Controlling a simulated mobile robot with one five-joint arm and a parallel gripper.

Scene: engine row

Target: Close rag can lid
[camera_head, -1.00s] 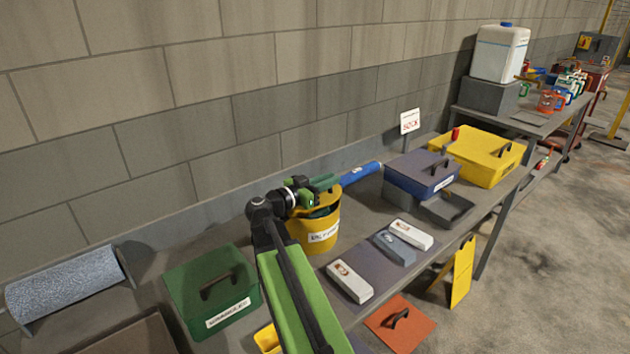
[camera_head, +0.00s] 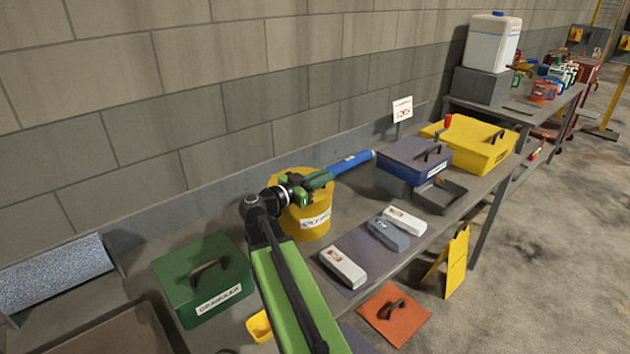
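The yellow rag can (camera_head: 316,220) stands on the bench with a pale label on its front. A yellow surface, apparently its lid (camera_head: 284,179), shows at the top behind my gripper. The arm covers much of the rim, so I cannot tell whether the lid is fully down. My gripper (camera_head: 316,181) is at the top of the can, pointing right. Its green and black parts overlap the can's top edge. The fingertips are small and partly merge with a blue tube behind, so their opening is unclear.
The blue tube (camera_head: 352,161) is right of the can. A green lidded box (camera_head: 190,265) stands left. Pale blocks (camera_head: 343,266) lie on a dark mat to the right. Beyond are a blue box (camera_head: 405,165) and a yellow box (camera_head: 480,150). The wall runs close behind.

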